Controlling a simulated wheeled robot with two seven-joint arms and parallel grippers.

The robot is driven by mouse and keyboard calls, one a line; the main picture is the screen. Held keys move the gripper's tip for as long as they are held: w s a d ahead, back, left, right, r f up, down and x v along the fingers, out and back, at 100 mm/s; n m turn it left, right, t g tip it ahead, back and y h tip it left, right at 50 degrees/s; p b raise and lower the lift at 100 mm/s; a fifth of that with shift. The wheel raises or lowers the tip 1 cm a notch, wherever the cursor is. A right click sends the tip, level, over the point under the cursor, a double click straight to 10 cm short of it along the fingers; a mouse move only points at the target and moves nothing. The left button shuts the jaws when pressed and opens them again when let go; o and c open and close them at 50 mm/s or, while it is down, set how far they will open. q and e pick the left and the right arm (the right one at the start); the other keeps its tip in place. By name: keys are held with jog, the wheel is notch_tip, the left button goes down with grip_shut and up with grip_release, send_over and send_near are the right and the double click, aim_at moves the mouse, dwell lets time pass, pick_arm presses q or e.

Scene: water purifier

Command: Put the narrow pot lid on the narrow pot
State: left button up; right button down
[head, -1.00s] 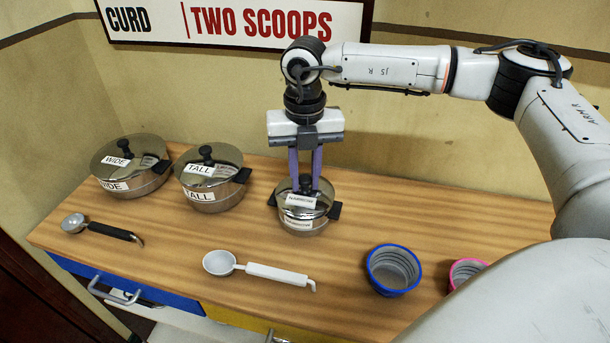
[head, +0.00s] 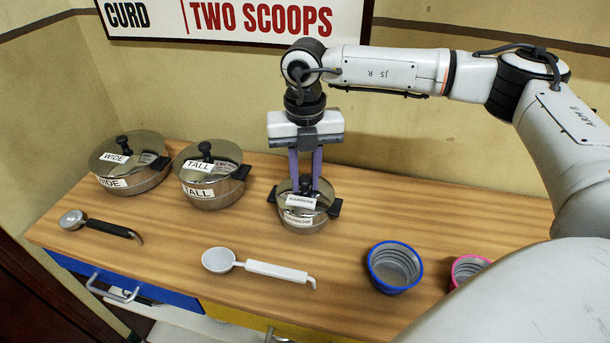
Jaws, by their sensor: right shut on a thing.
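The narrow pot (head: 302,224) is a small steel pot with black side handles and a white label. It stands on the wooden counter below my right gripper. The narrow pot lid (head: 318,197), glassy with its own white label, is at the pot's rim; I cannot tell whether it is fully seated. My right gripper (head: 305,188) points straight down with its purple fingers shut on the lid's knob, which they partly hide. My left gripper is not in view.
The wide pot (head: 131,182) and the tall pot (head: 213,194), both lidded, stand to the left. A black-handled scoop (head: 100,228), a white-handled scoop (head: 258,268), a blue-rimmed cup (head: 394,268) and a pink-rimmed cup (head: 468,269) lie along the front. The counter's right rear (head: 430,195) is clear.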

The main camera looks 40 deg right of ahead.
aim_at(305, 179)
jog(key=c, duration=1.8)
grip_release()
jog(key=shift+r+p, duration=2.15)
jog(key=shift+r, duration=0.85)
jog(key=shift+r+p, duration=0.75)
jog(key=shift+r, duration=1.8)
